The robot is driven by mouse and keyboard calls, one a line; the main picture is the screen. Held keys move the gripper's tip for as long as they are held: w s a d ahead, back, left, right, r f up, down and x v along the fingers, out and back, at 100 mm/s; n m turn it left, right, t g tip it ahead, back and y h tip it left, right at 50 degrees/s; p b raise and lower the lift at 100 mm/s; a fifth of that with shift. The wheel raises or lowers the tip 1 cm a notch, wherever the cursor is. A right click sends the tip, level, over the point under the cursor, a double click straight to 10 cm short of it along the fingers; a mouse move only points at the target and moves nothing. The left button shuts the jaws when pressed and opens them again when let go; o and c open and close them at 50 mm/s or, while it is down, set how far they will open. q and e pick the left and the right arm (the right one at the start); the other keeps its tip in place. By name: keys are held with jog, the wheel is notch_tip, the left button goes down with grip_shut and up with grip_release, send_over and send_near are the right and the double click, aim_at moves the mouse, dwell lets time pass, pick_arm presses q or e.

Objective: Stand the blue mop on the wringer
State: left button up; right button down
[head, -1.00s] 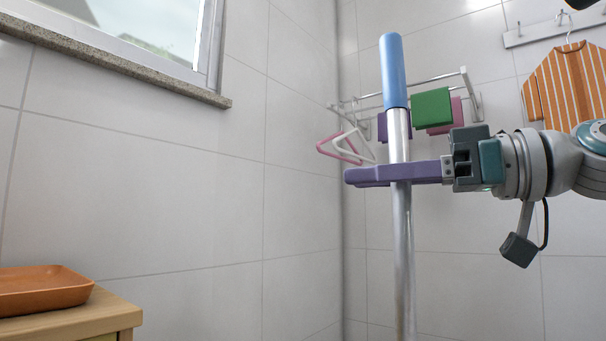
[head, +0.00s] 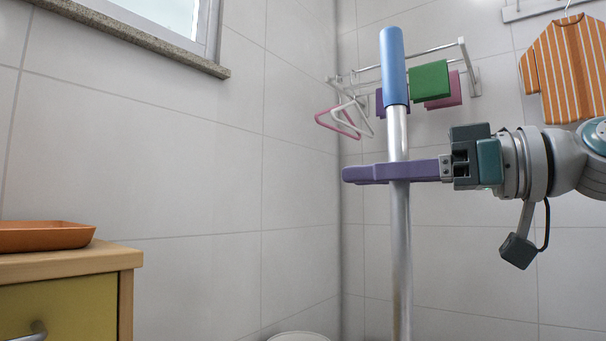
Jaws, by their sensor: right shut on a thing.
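The blue mop shows as a long upright silver pole with a blue grip (head: 393,66) at its top. Its lower end runs out of the bottom of the head view, so the mop head is hidden. My right gripper (head: 370,173) comes in from the right with purple fingers shut around the silver pole, below the blue grip. The pole stands nearly vertical. A pale round rim (head: 298,337) peeks in at the bottom edge; I cannot tell whether it belongs to the wringer. My left gripper is not in view.
A wooden cabinet (head: 70,262) with an orange tray (head: 45,236) stands at the left. A wall rack (head: 465,60) holds cloths and hangers behind the pole. A striped shirt (head: 566,72) hangs at the upper right. Tiled walls meet behind the mop.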

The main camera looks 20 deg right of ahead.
jog(key=shift+f+b, duration=0.6)
jog(key=shift+b, duration=0.05)
jog(key=c, duration=0.6)
grip_release()
jog(key=shift+c, duration=0.2)
jog(key=shift+o, duration=0.3)
jog(key=shift+f, duration=0.15)
jog(key=shift+d, duration=0.1)
